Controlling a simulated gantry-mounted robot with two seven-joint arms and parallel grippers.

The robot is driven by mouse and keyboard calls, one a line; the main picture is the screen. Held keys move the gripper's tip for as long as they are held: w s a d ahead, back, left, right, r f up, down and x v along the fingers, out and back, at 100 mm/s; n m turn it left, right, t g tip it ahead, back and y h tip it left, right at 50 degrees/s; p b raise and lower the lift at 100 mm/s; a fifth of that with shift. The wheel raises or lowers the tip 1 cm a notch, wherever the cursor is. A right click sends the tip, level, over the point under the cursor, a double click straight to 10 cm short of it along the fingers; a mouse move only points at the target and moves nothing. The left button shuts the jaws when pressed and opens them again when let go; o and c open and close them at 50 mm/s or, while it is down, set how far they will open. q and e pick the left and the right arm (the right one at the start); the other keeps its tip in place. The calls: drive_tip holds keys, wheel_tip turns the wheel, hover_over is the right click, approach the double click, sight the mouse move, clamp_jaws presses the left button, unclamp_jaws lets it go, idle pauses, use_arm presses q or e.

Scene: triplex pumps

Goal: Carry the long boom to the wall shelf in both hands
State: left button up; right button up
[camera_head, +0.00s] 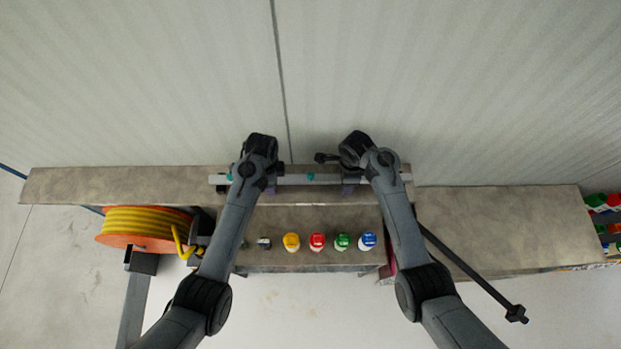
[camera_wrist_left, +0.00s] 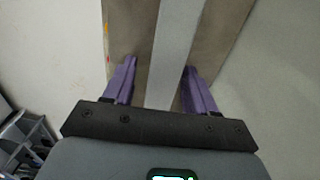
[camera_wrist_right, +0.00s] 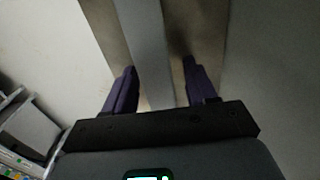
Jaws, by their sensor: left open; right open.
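The long boom (camera_head: 295,180) is a pale grey bar with teal marks. It lies lengthwise along the grey-brown wall shelf (camera_head: 110,187), level across the view. My left gripper (camera_head: 262,186) is over its left part, open, with purple fingers on either side of the bar. The boom (camera_wrist_left: 173,50) also runs between these fingers (camera_wrist_left: 160,65) in the left wrist view. My right gripper (camera_head: 350,187) is over its right part, open. In the right wrist view the boom (camera_wrist_right: 146,45) passes between the open fingers (camera_wrist_right: 160,66). My arms hide parts of the bar.
A lower bench (camera_head: 310,220) in front holds yellow, red, green and blue-capped bottles (camera_head: 317,241). An orange reel of yellow hose (camera_head: 147,222) stands at left. A black rod (camera_head: 470,272) slants at right. Colourful items (camera_head: 602,203) sit at the far right edge.

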use_arm(q)
clamp_jaws()
use_arm(e)
clamp_jaws()
use_arm(q)
drive_tip(key=shift+r, duration=0.15)
use_arm(e)
drive_tip(key=shift+r, duration=0.2)
